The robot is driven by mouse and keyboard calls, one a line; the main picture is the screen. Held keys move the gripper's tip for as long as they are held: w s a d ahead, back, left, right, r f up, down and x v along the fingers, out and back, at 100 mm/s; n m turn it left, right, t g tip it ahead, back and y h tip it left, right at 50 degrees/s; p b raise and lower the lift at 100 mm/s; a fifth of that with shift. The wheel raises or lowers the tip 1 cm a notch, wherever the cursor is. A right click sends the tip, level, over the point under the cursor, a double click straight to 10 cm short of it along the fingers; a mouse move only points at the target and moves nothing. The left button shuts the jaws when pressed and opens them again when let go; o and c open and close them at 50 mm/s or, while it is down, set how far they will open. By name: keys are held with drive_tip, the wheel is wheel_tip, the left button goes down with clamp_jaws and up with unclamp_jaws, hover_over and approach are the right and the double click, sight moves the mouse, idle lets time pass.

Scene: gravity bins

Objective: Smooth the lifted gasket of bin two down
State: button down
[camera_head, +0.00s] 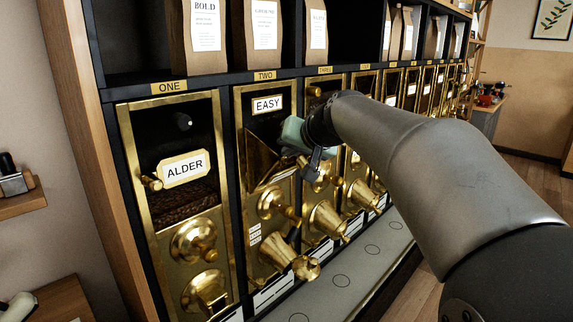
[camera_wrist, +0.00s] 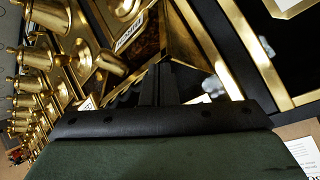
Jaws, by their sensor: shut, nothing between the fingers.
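Bin one (camera_head: 128,165), labelled "ALDER", stands to the left. More brass bins run away to the right behind my arm. Brass knobs and spouts (camera_head: 326,218) jut out below the windows. Paper bags (camera_head: 197,35) stand on the shelf above, and a grey ledge (camera_head: 345,280) runs below.

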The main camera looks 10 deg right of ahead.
drive_tip(key=shift+f, duration=0.1)
drive_tip(key=shift+w+d, duration=0.8)
drive_tip(key=shift+d, duration=0.35)
drive_tip(key=shift+w+d, duration=0.1)
drive_tip(key=shift+w+d, duration=0.75)
drive_tip(key=shift+d, duration=0.25)
drive_tip(key=shift+w+d, duration=0.45)
drive_tip(key=shift+d, duration=0.15)
drive_tip(key=shift+w+d, duration=0.4)
drive_tip(key=shift+d, duration=0.2)
drive_tip(key=shift+w+d+p, duration=0.3)
drive_tip(key=shift+w+d, duration=0.55)
drive_tip(key=shift+d, duration=0.25)
